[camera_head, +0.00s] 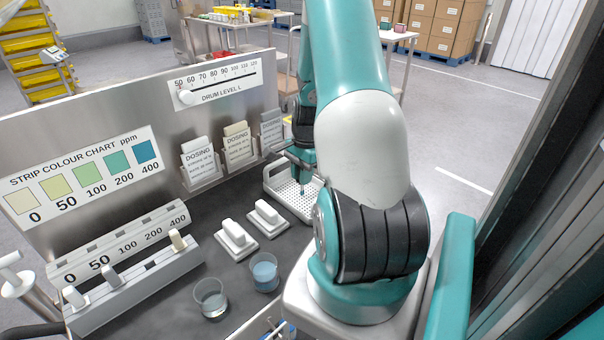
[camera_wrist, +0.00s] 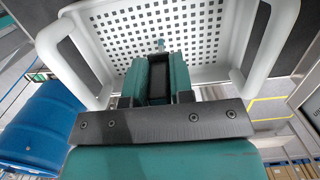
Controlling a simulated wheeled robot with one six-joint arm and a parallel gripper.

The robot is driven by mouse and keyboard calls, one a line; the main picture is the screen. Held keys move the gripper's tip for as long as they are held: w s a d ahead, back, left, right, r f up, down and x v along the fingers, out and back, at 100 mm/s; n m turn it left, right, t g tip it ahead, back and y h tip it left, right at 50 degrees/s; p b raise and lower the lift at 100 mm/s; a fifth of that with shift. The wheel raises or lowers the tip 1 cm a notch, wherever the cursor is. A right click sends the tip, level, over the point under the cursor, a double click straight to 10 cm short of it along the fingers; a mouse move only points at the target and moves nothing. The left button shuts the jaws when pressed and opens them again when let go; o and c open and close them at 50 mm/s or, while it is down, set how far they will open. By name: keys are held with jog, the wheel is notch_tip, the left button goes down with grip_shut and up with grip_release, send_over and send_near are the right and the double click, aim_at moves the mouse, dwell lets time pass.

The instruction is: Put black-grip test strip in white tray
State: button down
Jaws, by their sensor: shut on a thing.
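The white tray (camera_head: 277,197) has a perforated floor and raised handles, and sits at the far end of the dark bench. It fills the top of the wrist view (camera_wrist: 215,32). My gripper (camera_head: 302,176) is over the tray, pointing down. In the wrist view my gripper (camera_wrist: 158,66) is shut on the test strip, whose bluish tip (camera_wrist: 160,45) shows past the fingers. That tip also shows in the head view (camera_head: 302,191), at or just above the tray floor; I cannot tell whether it touches. The strip's grip is mostly hidden between the fingers.
A grey rack (camera_head: 135,283) at left holds several pieces with white, grey and cream grips. Two white blocks (camera_head: 237,240) (camera_head: 267,218) and two beakers (camera_head: 210,298) (camera_head: 264,273) stand on the bench. Dosing card holders (camera_head: 240,145) line the back panel beside the tray.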

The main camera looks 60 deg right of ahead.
jog(key=shift+f, duration=0.1)
jog(key=c, duration=1)
grip_release()
notch_tip(320, 180, up, 12)
jog(key=d+b, duration=0.1)
jog(key=w+a+r+n, duration=0.3)
jog(key=a+n, duration=0.3)
jog(key=a, duration=0.4)
jog(key=w+a+r+n, duration=0.3)
jog(key=w+a+n, duration=0.15)
jog(key=a, duration=0.55)
jog(key=s+a+r+n+y, duration=0.1)
jog(key=s+a+r+n, duration=0.1)
jog(key=s+a+n, duration=0.5)
jog(key=s+a+r+n+y, duration=0.1)
jog(key=s+a+n, duration=0.7)
jog(key=a, duration=0.9)
jog(key=r+n, duration=0.1)
jog(key=n, duration=0.2)
jog(key=shift+a+y, duration=0.25)
jog(key=shift+y, duration=0.15)
